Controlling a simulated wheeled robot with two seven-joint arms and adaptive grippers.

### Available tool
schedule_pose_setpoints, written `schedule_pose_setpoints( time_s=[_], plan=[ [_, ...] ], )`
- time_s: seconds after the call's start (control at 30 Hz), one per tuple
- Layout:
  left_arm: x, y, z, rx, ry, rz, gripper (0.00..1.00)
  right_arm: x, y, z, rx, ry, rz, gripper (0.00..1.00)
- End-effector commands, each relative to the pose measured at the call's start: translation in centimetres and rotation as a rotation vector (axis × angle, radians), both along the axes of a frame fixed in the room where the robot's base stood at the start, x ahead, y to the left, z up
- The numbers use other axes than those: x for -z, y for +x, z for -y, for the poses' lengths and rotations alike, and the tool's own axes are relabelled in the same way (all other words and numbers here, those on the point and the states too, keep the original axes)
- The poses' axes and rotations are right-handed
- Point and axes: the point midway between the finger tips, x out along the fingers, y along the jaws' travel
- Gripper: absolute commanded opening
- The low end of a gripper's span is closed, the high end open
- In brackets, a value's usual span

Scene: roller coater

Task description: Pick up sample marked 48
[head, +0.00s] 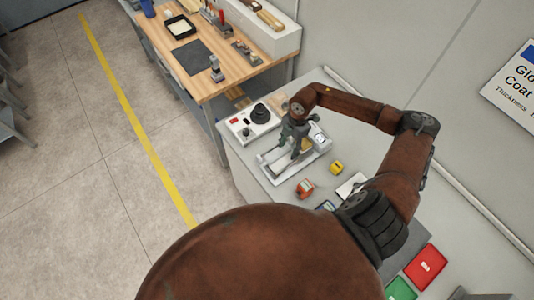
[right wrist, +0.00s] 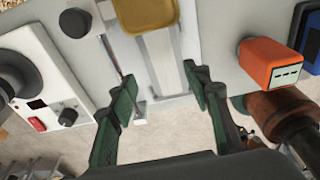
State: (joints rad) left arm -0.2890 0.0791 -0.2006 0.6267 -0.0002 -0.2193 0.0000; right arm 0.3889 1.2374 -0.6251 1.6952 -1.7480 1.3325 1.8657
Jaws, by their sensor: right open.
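No mark reading 48 is legible in either view, so I cannot tell which piece is that sample. A tan-yellow panel (right wrist: 147,14) sits on the pale metal apparatus (right wrist: 205,30), at the top of the right wrist view. The same apparatus (head: 270,160) stands on the grey bench in the head view. My right gripper (head: 297,148) is over it, partly hiding it. In the right wrist view the dark green fingers (right wrist: 161,88) are spread apart with nothing between them, and the panel lies beyond their tips. My left gripper is in neither view.
A control box (head: 250,122) with a black knob stands left of the apparatus. An orange-red block (head: 305,188) and a yellow block (head: 337,167) lie on its near and right sides. Red (head: 425,267) and green (head: 401,289) trays are farther right. A wooden workbench (head: 257,83) stands behind.

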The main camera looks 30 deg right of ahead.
Motion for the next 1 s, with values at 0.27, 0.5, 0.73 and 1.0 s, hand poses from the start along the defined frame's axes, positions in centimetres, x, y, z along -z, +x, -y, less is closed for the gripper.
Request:
schedule_pose_setpoints(
  time_s=[0.27, 0.5, 0.73, 1.0],
  plan=[
    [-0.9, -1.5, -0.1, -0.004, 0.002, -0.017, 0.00, 2.7, 0.1, -1.2, -0.012, 0.002, -0.002, 0.64],
    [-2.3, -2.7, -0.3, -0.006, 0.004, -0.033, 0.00, 5.9, -0.4, -2.1, -0.012, 0.003, -0.001, 0.64],
    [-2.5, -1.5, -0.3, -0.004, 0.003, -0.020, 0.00, 7.3, -0.5, -2.1, -0.012, 0.000, 0.000, 0.64],
    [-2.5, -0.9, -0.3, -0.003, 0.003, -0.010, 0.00, 7.3, -0.5, -2.0, -0.010, 0.000, 0.000, 0.56]
  ],
)
